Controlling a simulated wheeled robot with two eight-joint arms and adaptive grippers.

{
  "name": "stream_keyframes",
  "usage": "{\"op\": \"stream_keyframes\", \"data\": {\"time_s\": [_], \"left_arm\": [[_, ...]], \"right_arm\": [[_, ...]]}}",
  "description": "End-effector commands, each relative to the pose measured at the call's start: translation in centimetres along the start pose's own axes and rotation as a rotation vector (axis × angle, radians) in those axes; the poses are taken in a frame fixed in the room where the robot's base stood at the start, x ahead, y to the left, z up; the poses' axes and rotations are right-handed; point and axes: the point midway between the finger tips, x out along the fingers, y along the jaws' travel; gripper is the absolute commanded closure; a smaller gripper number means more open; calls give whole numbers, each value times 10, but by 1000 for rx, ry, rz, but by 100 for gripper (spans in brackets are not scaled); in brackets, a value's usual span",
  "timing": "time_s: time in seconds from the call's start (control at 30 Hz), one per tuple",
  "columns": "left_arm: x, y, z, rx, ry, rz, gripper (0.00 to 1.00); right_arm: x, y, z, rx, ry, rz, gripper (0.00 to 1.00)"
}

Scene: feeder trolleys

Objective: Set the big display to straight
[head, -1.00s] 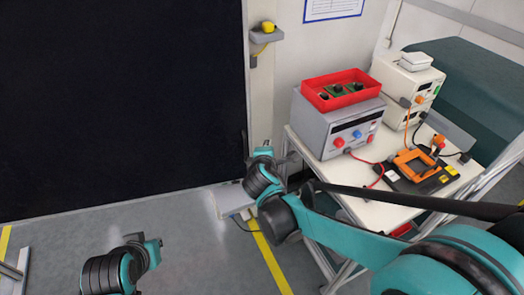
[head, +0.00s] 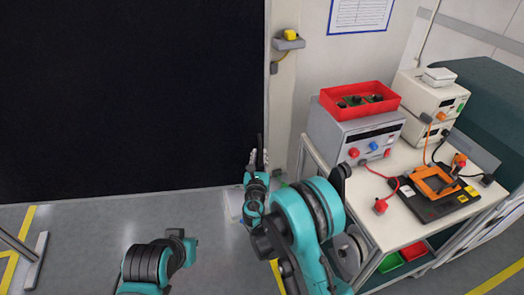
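The big display (head: 125,95) is a large black panel filling the left of the head view. Its right edge runs nearly vertical, and its lower edge rises slightly to the right. A thin dark upright piece, perhaps a handle, shows at the lower part of its right edge. My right gripper (head: 259,158) points away from me at that piece, with light fingertips beside it. Whether it touches or grips the piece is too small to tell. My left arm shows only as links at the bottom; its gripper is not visible.
At right a white trolley (head: 408,233) carries a grey power supply (head: 342,137) with a red tray (head: 360,88), stacked cream instruments (head: 425,95) and an orange frame (head: 436,183) on a black base. A metal stand foot (head: 36,262) lies at left. Grey floor between is clear.

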Motion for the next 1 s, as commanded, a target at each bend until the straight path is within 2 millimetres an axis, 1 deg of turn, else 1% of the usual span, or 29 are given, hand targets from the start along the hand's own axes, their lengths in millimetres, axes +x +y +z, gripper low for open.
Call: {"op": "stream_keyframes", "data": {"time_s": [0.03, 0.1, 0.2, 0.3, 0.57, 0.6, 0.67, 0.7, 1.0], "left_arm": [[3, 0, 2, 0, 0, 0, 100], [4, 0, 3, 0, 0, 0, 100], [6, 0, 4, 0, 0, 0, 100], [6, 0, 5, 0, 0, 0, 100], [6, 0, 4, 0, 0, 0, 100], [6, 0, 4, 0, 0, 0, 100], [6, 0, 4, 0, 0, 0, 100], [6, 0, 4, 0, 0, 0, 100], [6, 0, 4, 0, 0, 0, 100]], "right_arm": [[9, -1, -2, 1, 0, -2, 80], [20, -1, -2, 1, 0, -3, 80], [31, -1, -1, 2, 1, -1, 80], [38, -1, 0, 3, 1, -1, 80], [40, -1, 0, 3, 1, -1, 80], [40, -1, 0, 3, 1, -1, 82], [40, -1, 0, 3, 1, -1, 98], [40, -1, 0, 3, 1, -1, 100], [40, -1, 0, 4, 1, -1, 100]]}}
